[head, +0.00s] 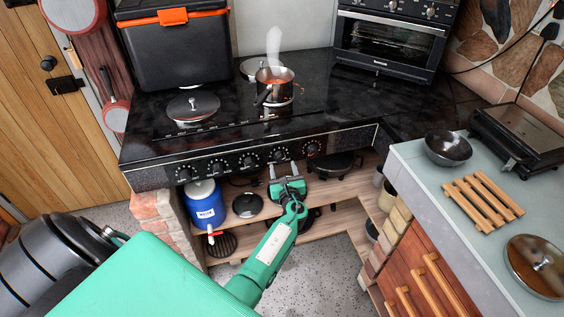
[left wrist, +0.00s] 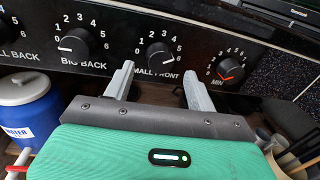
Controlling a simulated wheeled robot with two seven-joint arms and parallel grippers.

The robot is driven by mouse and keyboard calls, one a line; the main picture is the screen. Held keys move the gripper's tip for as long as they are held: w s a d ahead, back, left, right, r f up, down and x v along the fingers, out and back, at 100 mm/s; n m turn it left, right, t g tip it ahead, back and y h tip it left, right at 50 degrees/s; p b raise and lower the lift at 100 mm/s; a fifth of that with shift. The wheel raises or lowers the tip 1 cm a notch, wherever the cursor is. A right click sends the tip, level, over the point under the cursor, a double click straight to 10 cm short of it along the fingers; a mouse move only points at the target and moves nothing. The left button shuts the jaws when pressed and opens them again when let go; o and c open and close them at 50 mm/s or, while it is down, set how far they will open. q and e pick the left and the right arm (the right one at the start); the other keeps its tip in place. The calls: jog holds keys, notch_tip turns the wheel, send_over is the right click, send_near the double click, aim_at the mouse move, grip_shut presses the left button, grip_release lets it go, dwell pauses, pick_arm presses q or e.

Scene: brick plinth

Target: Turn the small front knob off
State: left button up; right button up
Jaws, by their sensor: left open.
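The small front knob (left wrist: 160,55) is a black dial above the words SMALL FRONT, ringed by numbers. In the head view the left gripper (head: 283,168) is just in front of the panel. I see no contact with the knob. My right gripper is not in view.
The big back knob (left wrist: 75,43) is left of it and the MIN timer knob (left wrist: 230,70) right. A steaming pot (head: 276,91) stands on the black stovetop. A blue container (head: 206,207) and a lidded pan (head: 248,205) are on the shelf below.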

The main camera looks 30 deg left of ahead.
aim_at(281, 160)
pick_arm(q)
jog(key=shift+x, duration=1.8)
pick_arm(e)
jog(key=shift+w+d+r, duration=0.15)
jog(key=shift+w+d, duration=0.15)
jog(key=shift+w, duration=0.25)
